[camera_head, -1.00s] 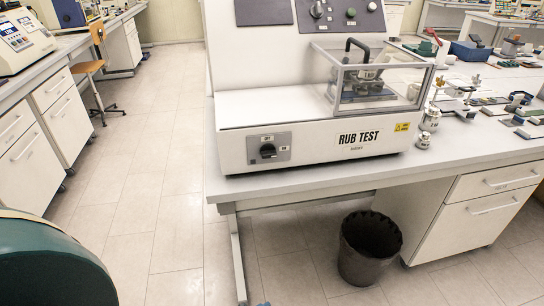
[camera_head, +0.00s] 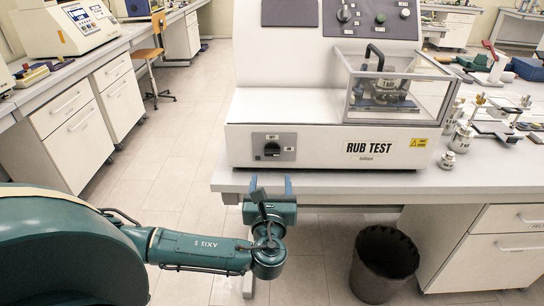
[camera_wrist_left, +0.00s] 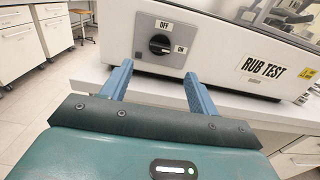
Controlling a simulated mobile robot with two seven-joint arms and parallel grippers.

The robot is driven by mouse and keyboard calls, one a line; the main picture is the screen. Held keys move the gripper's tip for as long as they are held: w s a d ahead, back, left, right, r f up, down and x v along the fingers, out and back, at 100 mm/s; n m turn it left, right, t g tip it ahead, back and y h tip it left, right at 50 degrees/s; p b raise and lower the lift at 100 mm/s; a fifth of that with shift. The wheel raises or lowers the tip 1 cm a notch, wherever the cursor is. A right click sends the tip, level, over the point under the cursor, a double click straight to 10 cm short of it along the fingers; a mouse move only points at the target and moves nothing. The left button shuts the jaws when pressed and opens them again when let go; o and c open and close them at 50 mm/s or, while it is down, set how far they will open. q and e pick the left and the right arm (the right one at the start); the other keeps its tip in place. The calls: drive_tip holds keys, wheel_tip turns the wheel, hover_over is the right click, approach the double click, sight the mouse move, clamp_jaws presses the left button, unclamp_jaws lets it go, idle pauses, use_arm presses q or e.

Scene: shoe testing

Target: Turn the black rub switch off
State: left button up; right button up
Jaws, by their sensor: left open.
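The black rub switch (camera_head: 272,149) is a round knob on a grey plate (camera_head: 289,154) at the lower left of the white rub test machine's front. In the left wrist view the knob (camera_wrist_left: 160,44) has an OFF label above it and an ON label to its right. Its grip bar appears to point toward ON. My left gripper (camera_head: 268,184) is below and in front of the switch, near the table edge. In the left wrist view its two blue fingers (camera_wrist_left: 157,76) are apart and empty, with the knob beyond and between them. My right gripper is not in view.
The white table edge (camera_head: 330,187) lies just behind my left gripper. A clear box (camera_head: 425,98) covers a rig on the machine's right. Metal weights (camera_head: 447,160) stand beside the machine. A dark bin (camera_head: 385,265) is on the floor below. A side bench (camera_head: 60,85) runs along the left.

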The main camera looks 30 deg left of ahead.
sight(272, 154)
use_arm(q)
drive_tip(key=p+x, duration=0.1)
drive_tip(key=x, duration=0.8)
drive_tip(key=shift+w+a, duration=0.1)
drive_tip(key=shift+w, duration=0.15)
drive_tip(key=shift+w+a, duration=0.25)
drive_tip(key=shift+w, duration=0.15)
drive_tip(key=c, duration=1)
